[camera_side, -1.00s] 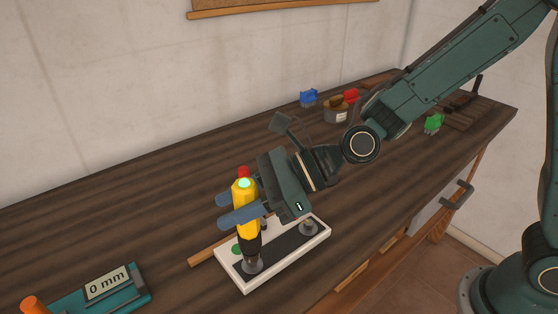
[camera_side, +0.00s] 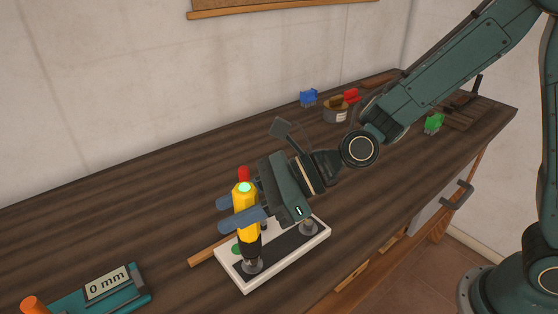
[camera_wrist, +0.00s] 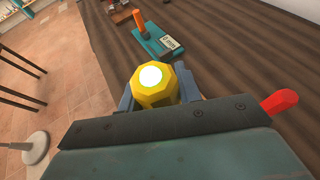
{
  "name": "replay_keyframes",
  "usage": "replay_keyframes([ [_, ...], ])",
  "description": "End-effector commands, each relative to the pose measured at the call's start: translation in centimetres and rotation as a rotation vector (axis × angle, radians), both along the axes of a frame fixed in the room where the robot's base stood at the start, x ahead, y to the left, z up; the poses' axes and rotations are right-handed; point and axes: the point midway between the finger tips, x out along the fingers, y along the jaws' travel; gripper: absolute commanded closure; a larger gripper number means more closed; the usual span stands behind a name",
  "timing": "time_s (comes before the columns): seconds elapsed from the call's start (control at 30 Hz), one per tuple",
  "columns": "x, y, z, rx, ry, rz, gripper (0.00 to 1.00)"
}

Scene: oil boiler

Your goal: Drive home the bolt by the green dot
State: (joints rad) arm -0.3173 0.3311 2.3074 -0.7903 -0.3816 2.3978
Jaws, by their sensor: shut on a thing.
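My gripper (camera_side: 240,210) is shut around a yellow electric screwdriver (camera_side: 245,224) with a lit pale-green top. The tool stands about upright, its dark lower end over the front-left bolt (camera_side: 252,267) of the white-edged plate (camera_side: 284,270). A green dot (camera_side: 236,249) shows on the plate just left of and behind that bolt. Whether the tip is seated in the bolt head is too small to tell. Another bolt (camera_side: 308,228) stands at the plate's right end. In the wrist view the yellow tool (camera_wrist: 157,88) sits between the two blue-grey fingers.
A wooden stick (camera_side: 207,251) lies left of the plate. A teal gauge (camera_side: 105,290) reading 0 mm is at front left. Blue (camera_side: 308,97) and green (camera_side: 433,123) clamp-like pieces and a tin (camera_side: 336,114) are farther back.

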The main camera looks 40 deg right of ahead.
Motion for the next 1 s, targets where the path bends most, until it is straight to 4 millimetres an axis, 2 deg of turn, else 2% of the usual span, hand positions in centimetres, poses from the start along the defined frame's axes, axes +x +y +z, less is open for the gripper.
replay_keyframes([
  [1.0,0.0,0.0,-1.6,0.001,0.0,0.0,0.99],
])
